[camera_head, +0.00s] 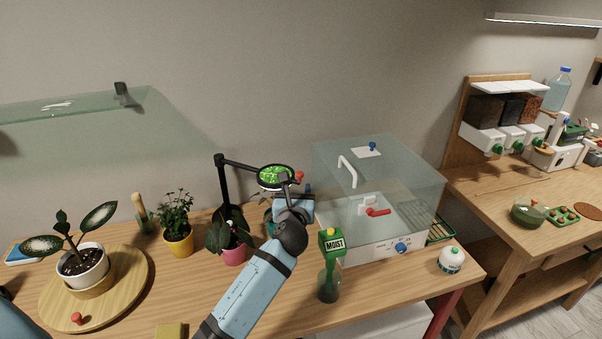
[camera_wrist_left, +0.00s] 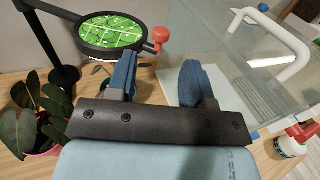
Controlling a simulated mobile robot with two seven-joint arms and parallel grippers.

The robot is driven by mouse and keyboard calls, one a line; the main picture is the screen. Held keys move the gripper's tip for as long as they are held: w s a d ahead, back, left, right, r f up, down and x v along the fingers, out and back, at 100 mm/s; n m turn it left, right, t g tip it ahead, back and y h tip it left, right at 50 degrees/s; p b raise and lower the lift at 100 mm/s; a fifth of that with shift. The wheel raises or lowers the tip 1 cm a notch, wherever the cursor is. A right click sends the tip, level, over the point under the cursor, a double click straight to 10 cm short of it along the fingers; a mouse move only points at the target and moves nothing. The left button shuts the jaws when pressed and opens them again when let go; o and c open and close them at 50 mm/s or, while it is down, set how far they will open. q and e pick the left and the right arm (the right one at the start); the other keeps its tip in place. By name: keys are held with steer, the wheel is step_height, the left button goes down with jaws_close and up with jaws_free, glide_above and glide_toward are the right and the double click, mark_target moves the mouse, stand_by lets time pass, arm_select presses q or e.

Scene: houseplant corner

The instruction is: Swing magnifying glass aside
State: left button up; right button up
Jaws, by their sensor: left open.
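The magnifying glass (camera_head: 276,175) has a round black rim on a black stand (camera_head: 223,190) and shows magnified green in its lens. A red knob (camera_head: 299,177) sits on the right side of its rim. In the left wrist view the magnifying glass (camera_wrist_left: 112,33) is at upper left, with its red knob (camera_wrist_left: 161,36) beyond the fingers. My left gripper (camera_head: 291,187) is just below the rim and knob. In the left wrist view its blue fingers (camera_wrist_left: 158,68) are apart, with nothing between them. My right gripper is out of view.
A clear glass box (camera_head: 415,180) with a white handle stands right of the gripper. A pink-potted plant (camera_head: 234,252) and a yellow-potted plant (camera_head: 178,241) stand left of my arm. A wooden turntable (camera_head: 128,290) is at far left.

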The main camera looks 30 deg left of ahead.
mark_target(299, 175)
arm_select(q)
steer(key=x, duration=0.8)
steer(key=shift+w, duration=0.25)
jaws_close()
